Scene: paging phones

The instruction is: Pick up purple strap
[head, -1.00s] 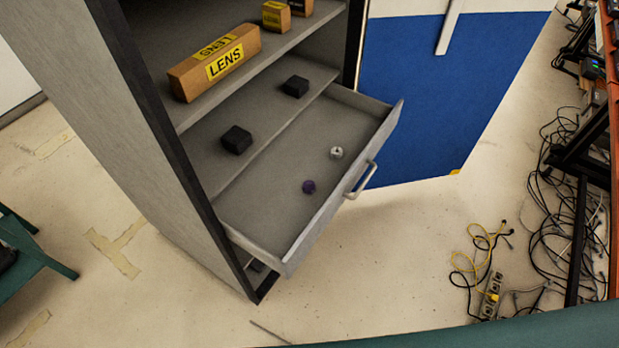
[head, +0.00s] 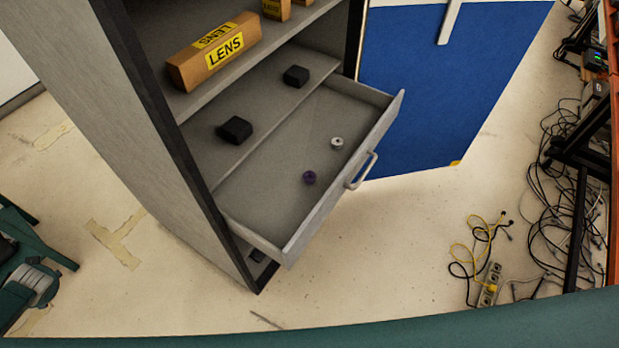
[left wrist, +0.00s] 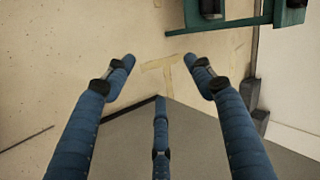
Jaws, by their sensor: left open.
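The purple strap (head: 310,177) is a small dark purple roll. It lies on the floor of the open drawer (head: 262,192) in the head view, near the drawer's front. A similar white roll (head: 337,143) lies a little behind it to the right. My left gripper (left wrist: 160,75) shows in the left wrist view with its blue fingers spread wide and nothing between them. Beyond its fingers are the pale floor and a grey surface. The strap does not show in the left wrist view. My right gripper is in neither view.
The grey cabinet (head: 165,130) holds the drawer. Two black blocks (head: 235,130) (head: 296,76) sit on the shelf behind it. LENS boxes (head: 214,56) stand on the shelf above. A blue door panel (head: 430,100) is at right. Cables and a power strip (head: 490,284) lie on the floor.

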